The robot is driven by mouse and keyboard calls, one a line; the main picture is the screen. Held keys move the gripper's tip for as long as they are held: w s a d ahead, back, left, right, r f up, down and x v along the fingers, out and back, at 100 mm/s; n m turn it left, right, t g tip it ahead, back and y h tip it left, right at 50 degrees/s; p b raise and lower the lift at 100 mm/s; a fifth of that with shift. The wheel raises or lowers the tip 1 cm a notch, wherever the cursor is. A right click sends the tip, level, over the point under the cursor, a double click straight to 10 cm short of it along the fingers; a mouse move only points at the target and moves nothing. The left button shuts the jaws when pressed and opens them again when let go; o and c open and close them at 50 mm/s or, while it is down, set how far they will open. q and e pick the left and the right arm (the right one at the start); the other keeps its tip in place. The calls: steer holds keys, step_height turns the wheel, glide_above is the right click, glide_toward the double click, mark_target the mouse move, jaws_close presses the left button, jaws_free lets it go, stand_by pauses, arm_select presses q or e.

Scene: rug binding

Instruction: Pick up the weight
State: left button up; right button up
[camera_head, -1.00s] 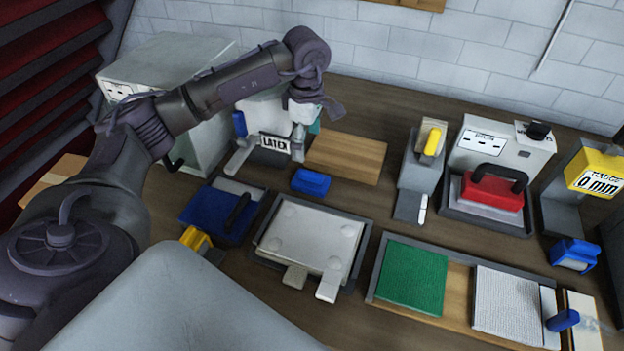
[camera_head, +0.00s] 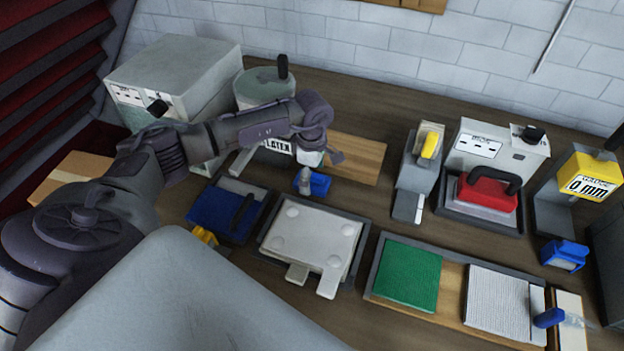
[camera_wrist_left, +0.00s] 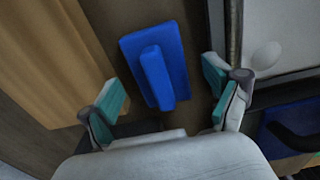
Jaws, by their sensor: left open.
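A small blue block with a raised bar grip (camera_head: 320,184) lies on the table behind the white padded tray; no label confirms it as the weight. In the left wrist view the blue block (camera_wrist_left: 160,65) lies between and just beyond my two teal-padded fingertips. My left gripper (camera_head: 304,180) is open, points down over the block and partly hides it in the head view. Nothing is between the fingers that I can see gripped. My right gripper is not in view.
A wooden board (camera_head: 358,160) lies just behind the block. A grey tray with white padded plate (camera_head: 310,238) is in front, and a blue pad with dark handle (camera_head: 226,210) is at left. A LATEX container (camera_head: 262,92) stands behind. A red block with black handle (camera_head: 488,192) sits right.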

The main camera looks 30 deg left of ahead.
arm_select(q)
jaws_close()
steer(key=shift+w+r, duration=0.1)
steer(key=shift+r, duration=0.05)
stand_by(0.4)
